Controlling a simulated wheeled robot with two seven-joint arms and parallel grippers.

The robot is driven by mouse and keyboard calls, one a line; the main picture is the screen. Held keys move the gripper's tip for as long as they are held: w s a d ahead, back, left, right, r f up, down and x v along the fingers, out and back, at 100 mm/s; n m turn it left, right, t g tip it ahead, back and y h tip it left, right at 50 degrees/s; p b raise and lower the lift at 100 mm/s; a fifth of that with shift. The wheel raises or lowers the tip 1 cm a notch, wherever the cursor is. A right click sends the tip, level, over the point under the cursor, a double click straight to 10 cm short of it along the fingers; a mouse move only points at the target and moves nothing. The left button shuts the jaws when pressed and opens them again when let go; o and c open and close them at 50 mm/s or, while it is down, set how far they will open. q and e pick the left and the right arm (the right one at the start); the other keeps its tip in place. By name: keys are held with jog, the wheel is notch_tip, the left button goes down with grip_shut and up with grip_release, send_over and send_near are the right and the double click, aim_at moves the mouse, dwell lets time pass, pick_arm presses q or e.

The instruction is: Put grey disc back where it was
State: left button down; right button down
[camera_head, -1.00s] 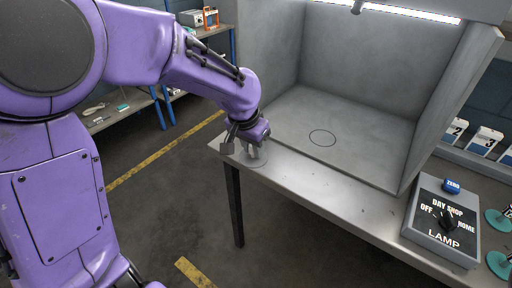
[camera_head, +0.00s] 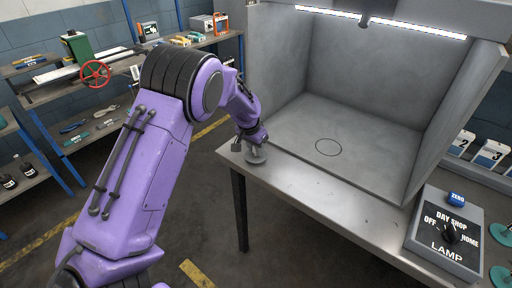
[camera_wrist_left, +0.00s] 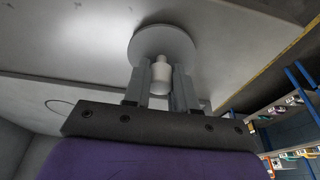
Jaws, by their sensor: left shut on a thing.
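The grey disc (camera_head: 257,158) is at the left front corner of the steel table (camera_head: 330,195), outside the booth. In the left wrist view the disc (camera_wrist_left: 150,42) shows as a flat round plate with a pale knob (camera_wrist_left: 160,78) at its centre. My left gripper (camera_head: 253,146) is over the disc, and its fingers (camera_wrist_left: 162,88) are shut on the knob. Whether the disc rests on the table or is just above it is hard to tell. A thin dark circle (camera_head: 328,147) is drawn on the booth floor and is empty. My right gripper is out of view.
The grey booth (camera_head: 350,60) with side walls stands on the table; its floor is clear. A lamp switch box (camera_head: 446,235) and teal discs (camera_head: 500,278) are at the right. Shelves (camera_head: 60,90) with tools stand behind my left arm.

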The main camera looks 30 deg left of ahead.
aim_at(250, 160)
pick_arm(q)
jog(key=shift+f, duration=0.35)
jog(key=c, duration=0.9)
grip_release()
jog(key=shift+f, duration=0.1)
jog(key=b+v, duration=0.1)
jog(key=v, duration=1.1)
jog(key=shift+r+b, duration=0.2)
jog(key=shift+b, duration=0.1)
jog(key=shift+f, duration=0.1)
